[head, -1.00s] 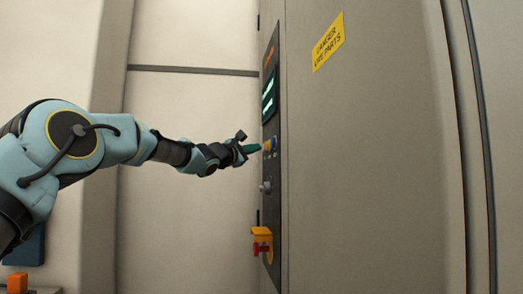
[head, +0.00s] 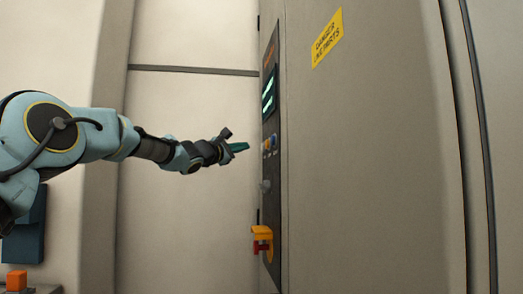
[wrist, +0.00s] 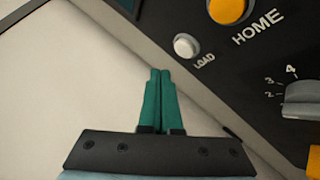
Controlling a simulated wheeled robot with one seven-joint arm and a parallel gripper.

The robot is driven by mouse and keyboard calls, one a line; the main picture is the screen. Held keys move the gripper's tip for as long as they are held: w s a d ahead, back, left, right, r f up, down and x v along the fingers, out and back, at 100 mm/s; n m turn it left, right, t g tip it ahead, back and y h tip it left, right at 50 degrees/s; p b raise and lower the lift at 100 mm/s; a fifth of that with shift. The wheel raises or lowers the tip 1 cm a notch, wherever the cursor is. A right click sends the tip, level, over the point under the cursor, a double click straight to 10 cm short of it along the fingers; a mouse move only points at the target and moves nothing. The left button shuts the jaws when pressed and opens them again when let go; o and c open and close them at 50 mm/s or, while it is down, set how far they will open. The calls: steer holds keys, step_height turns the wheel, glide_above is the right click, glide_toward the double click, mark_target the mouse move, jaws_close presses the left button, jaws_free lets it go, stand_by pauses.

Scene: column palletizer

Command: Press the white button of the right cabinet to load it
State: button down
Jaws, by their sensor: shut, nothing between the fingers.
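The white button (wrist: 186,46), labelled LOAD, sits on the dark control panel (wrist: 235,75) in the wrist view, beside a larger orange HOME button (wrist: 228,10). In the head view the panel (head: 270,120) is seen nearly edge-on on the cabinet (head: 370,160), and the white button cannot be made out there. My gripper (head: 246,147) is shut and empty, left of the panel with a small gap. Its green fingertips (wrist: 160,72) also show in the wrist view, just below and left of the white button and apart from it.
A rotary knob (wrist: 303,98) with numbers is on the panel. A yellow and red switch (head: 262,240) juts out lower down. A yellow warning label (head: 327,38) is on the cabinet side.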

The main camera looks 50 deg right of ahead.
steer(key=shift+w+a, duration=0.75)
steer(key=shift+a, duration=0.2)
steer(key=shift+d, duration=0.1)
